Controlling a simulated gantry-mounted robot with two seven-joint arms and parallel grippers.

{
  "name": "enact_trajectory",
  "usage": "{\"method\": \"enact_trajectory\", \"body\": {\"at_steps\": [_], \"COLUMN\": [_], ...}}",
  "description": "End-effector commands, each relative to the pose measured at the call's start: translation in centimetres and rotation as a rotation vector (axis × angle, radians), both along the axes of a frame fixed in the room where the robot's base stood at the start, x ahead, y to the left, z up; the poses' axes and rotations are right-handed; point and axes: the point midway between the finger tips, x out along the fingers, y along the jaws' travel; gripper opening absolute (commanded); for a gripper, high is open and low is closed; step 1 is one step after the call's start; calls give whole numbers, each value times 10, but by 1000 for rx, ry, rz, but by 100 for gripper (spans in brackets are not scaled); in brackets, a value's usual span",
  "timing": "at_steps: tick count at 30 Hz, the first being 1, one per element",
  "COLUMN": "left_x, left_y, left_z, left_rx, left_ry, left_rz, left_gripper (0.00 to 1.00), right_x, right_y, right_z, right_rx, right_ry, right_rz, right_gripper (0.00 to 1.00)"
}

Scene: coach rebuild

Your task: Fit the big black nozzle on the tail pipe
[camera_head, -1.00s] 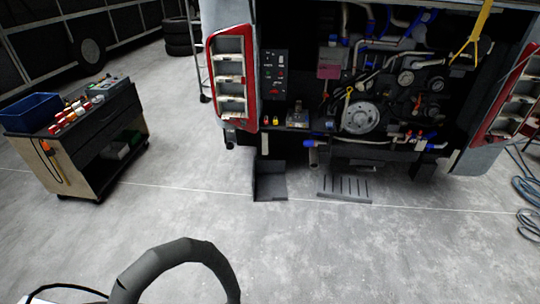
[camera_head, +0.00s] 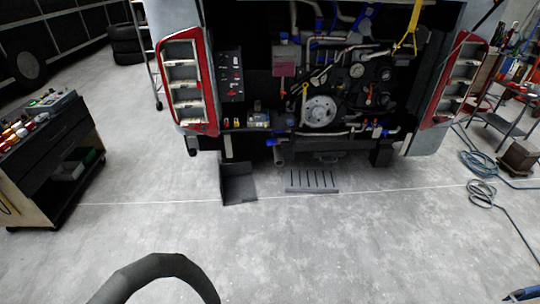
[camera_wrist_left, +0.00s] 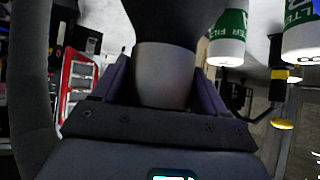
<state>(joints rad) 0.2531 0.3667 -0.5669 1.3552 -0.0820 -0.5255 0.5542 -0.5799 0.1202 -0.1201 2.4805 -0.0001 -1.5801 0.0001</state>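In the left wrist view the black nozzle (camera_wrist_left: 165,22) flares out from a grey collar (camera_wrist_left: 165,75). My left gripper (camera_wrist_left: 163,88) has its two purple-blue fingers closed on either side of this collar. The far end of the nozzle is cut off by the frame. A thick dark hose (camera_head: 160,268) arches across the bottom of the head view, far in front of the coach. The tail pipe (camera_head: 279,156) appears to be the short pipe hanging under the coach's rear, left of the middle. Neither gripper shows in the head view.
The coach's engine bay (camera_head: 320,80) is open. A dark angled plate (camera_head: 238,185) and a slotted grate (camera_head: 312,181) lie below it. A tool cart (camera_head: 60,165) stands left, coiled hoses (camera_head: 482,165) lie right. White-green canisters (camera_wrist_left: 229,38) show in the wrist view. The middle floor is clear.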

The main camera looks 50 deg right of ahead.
Motion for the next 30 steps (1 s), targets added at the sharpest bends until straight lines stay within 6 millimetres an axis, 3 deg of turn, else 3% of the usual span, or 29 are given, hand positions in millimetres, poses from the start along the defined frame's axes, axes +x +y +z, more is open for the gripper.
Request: {"method": "enact_trajectory", "body": {"at_steps": [1, 6, 14, 30], "left_x": [0, 0, 2, 2], "left_y": [0, 0, 0, -1], "left_z": [0, 0, 8, 40], "left_rx": [1, 1, -3, -2], "left_ry": [0, 0, -6, -6], "left_rz": [-1, -1, 0, -1], "left_gripper": [54, 29, 28, 28], "right_x": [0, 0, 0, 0], "right_y": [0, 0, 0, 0], "right_z": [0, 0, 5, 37], "right_rx": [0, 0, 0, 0], "right_ry": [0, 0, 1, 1], "right_rz": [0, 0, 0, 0], "right_gripper": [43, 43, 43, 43]}}
